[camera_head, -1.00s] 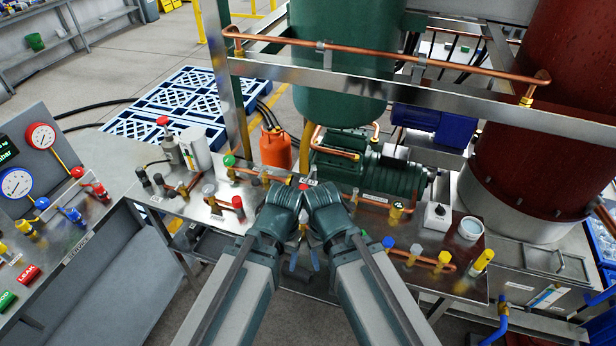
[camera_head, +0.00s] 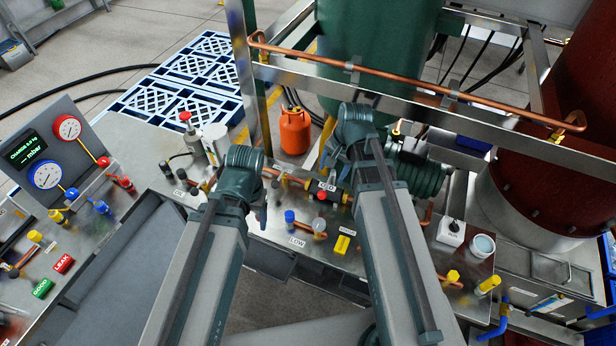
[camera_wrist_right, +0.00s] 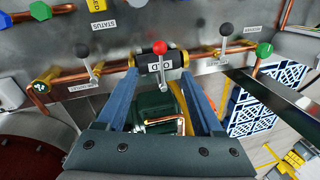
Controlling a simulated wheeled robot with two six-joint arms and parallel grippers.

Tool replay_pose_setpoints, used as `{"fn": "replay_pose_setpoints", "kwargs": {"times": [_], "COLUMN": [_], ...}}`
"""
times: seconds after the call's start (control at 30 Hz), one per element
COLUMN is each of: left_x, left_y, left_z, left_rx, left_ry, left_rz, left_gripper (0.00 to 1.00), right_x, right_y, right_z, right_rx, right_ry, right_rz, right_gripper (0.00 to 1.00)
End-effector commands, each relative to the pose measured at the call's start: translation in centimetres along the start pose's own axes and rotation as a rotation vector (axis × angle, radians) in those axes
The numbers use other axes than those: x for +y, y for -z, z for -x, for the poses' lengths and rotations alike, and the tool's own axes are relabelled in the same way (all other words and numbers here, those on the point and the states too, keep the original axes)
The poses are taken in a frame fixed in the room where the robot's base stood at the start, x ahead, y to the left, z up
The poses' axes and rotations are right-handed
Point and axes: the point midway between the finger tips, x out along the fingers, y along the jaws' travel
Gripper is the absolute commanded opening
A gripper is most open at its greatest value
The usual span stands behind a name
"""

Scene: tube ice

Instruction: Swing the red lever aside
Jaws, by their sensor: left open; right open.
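The red lever (camera_wrist_right: 159,47) has a round red knob on a thin metal rod, on a dark valve body in a copper pipe. In the right wrist view it stands between the two blue fingers of my right gripper (camera_wrist_right: 160,76), which are open on either side of it. A white label hangs beside the rod. In the head view the red knob (camera_head: 319,195) shows on the bench, just below my right gripper (camera_head: 342,165). I cannot tell whether a finger touches the lever. My left gripper (camera_head: 262,207) is open and empty, over the bench to the left.
Black-knobbed levers (camera_wrist_right: 81,50) and (camera_wrist_right: 226,29) flank the red lever on the same pipe run. Blue (camera_head: 290,216) and yellow (camera_head: 341,244) valves stand in front. An orange cylinder (camera_head: 295,130) stands behind. A gauge panel (camera_head: 52,160) is at left, and a copper rail (camera_head: 400,82) crosses behind.

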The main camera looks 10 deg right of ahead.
Motion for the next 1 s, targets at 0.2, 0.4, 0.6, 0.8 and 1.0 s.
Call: {"fn": "replay_pose_setpoints", "kwargs": {"times": [0.2,0.4,0.6,0.8,1.0], "left_x": [0.0,0.1,0.3,0.6,0.8], "left_y": [0.0,0.1,0.2,0.4,0.5], "left_z": [-0.2,-1.4,-3.6,-6.4,-9.1], "left_rx": [0.000,0.000,0.001,0.001,0.000], "left_ry": [0.000,0.000,0.001,0.002,0.003], "left_rz": [0.000,-0.001,-0.003,-0.010,-0.016], "left_gripper": [0.69,0.69,0.69,0.69,0.69], "right_x": [0.1,0.1,0.1,0.1,0.1], "right_y": [0.1,0.1,0.1,0.1,0.1], "right_z": [-0.2,-1.4,-3.7,-6.5,-9.3], "right_rx": [0.001,0.001,0.001,0.001,0.001], "right_ry": [0.002,0.002,0.001,0.001,0.002], "right_rz": [-0.008,-0.006,-0.005,-0.004,-0.004], "right_gripper": [0.69,0.69,0.69,0.69,0.69]}}
